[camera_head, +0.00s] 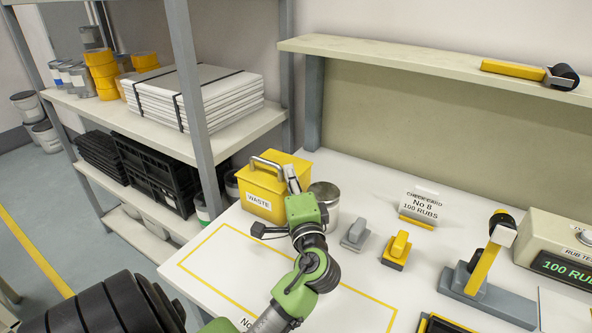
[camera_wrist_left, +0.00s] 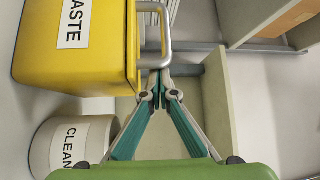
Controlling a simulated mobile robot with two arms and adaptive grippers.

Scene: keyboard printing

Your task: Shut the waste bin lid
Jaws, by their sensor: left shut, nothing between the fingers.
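The yellow waste bin (camera_head: 264,190), labelled WASTE, stands upright at the back left of the white table. Its yellow lid (camera_head: 284,161) lies over the top and looks down; I cannot tell whether a small gap is left. A grey bar handle (camera_head: 266,161) rises from the lid. The left wrist view shows the bin (camera_wrist_left: 70,40) and handle (camera_wrist_left: 166,35) close up. My left gripper (camera_head: 290,172) is shut and empty at the handle's right end. Its fingertips (camera_wrist_left: 154,74) appear beside the handle; whether they touch it is unclear. My right gripper is out of view.
A round CLEAN container (camera_head: 326,203) stands right beside the bin and my gripper. Grey and yellow blocks (camera_head: 397,250), a check card (camera_head: 418,208) and a rub tester (camera_head: 560,250) lie further right. A shelf rack (camera_head: 180,148) stands left; a raised shelf (camera_head: 430,62) runs behind.

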